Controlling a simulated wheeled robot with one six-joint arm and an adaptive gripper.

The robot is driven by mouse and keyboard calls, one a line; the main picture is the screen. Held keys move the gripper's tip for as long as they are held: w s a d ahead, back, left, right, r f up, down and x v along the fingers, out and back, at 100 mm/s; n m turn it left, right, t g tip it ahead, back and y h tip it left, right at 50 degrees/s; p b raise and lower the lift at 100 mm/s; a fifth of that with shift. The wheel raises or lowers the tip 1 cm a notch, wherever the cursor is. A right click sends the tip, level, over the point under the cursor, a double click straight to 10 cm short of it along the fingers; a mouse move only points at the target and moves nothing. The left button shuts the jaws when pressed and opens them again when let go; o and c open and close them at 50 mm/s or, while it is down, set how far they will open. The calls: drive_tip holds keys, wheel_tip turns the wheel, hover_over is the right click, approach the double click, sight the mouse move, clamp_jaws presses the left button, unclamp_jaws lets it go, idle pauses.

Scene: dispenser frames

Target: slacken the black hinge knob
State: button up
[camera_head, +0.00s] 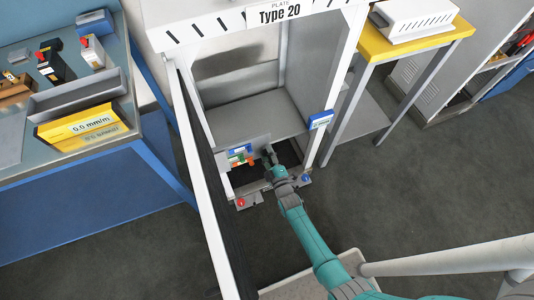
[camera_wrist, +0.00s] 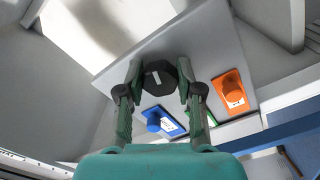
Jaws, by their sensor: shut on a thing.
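The black hinge knob (camera_wrist: 158,78) is a dark, faceted knob with a short pale mark on its face, in the upper middle of the wrist view. It stands on a light grey panel. My gripper (camera_wrist: 161,84) has one green finger on each side of the knob and is shut on it. In the head view my gripper (camera_head: 269,160) reaches into the lower part of the white dispenser frame (camera_head: 216,110); the knob is too small to make out surely there.
A blue workbench (camera_head: 70,215) stands left, a yellow-topped stand (camera_head: 375,45) right. The dark floor at right is clear.

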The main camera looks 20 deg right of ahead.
drive_tip(key=n, duration=0.5)
drive_tip(key=shift+n, duration=0.3)
idle(0.4)
drive_tip(key=o, duration=1.2)
drive_tip(key=shift+c, duration=0.2)
drive_tip(key=s, duration=1.2)
